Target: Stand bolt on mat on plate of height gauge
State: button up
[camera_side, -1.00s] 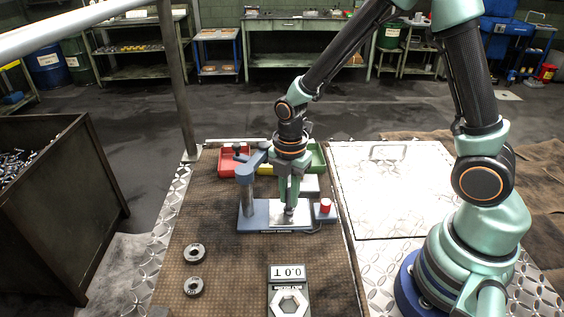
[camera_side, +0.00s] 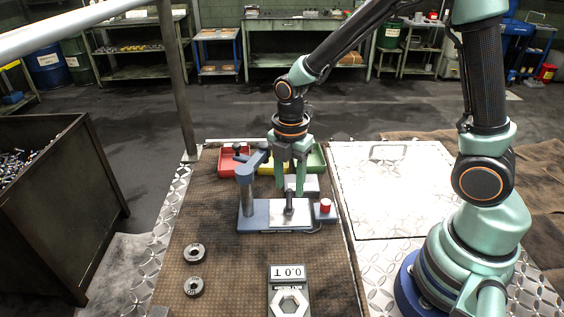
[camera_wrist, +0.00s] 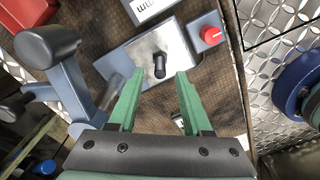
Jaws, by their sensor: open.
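The dark bolt (camera_side: 289,201) stands upright on the bright plate (camera_side: 272,217) of the height gauge. In the wrist view the bolt (camera_wrist: 160,64) shows on the bare metal plate (camera_wrist: 128,62), between and beyond my fingertips. The gauge's grey-blue post and arm (camera_side: 245,178) rise at the left of the plate. My gripper (camera_side: 290,192) is open and empty. In the side view its fingers appear behind the bolt; in the wrist view the fingertips (camera_wrist: 160,73) lie apart from it.
A red button (camera_side: 325,205) sits at the gauge's right end. Red (camera_side: 232,160) and green (camera_side: 317,158) bins stand behind the gauge. The brown surface around the rings is mostly clear.

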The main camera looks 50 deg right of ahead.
aim_at(289, 190)
notch_tip(289, 190, up, 7)
jog(key=shift+r, duration=0.2)
jog(key=s+d+r+m+t, duration=0.2)
jog(key=s+r+m, duration=0.1)
jog(key=m, duration=0.7)
jog(key=s+d+r+m+t, duration=0.2)
jog(key=r+m, duration=0.4)
jog(key=m, duration=0.4)
jog(key=shift+s+d+t, duration=0.15)
jog(key=shift+s+t, duration=0.65)
jog(key=shift+s, duration=0.1)
jog(key=shift+c, duration=0.3)
